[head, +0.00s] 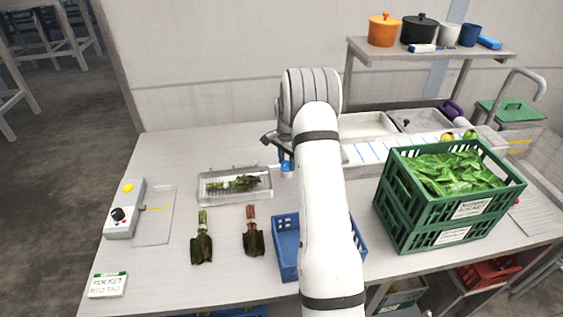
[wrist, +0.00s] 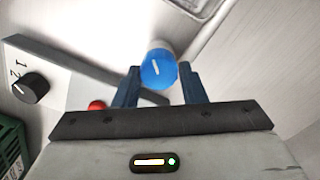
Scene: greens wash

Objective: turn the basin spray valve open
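The spray valve shows as a round blue knob with a white pointer line in the wrist view (wrist: 158,70). The line runs nearly up and down there. In the head view the blue knob (head: 286,167) shows just left of my arm, behind the blue crate. My gripper (wrist: 160,78) has its two dark blue fingers on either side of the knob, with the knob near the fingertips. A thin gap seems to show beside it, so the fingers look open around it. In the head view my arm hides most of the gripper.
A metal tray with greens (head: 203,196) lies left of the knob. A blue crate (head: 287,247) and stacked green crates (head: 400,213) stand nearby. In the wrist view, a grey panel with a black dial (wrist: 31,87) and a red button (wrist: 97,105) lies close by.

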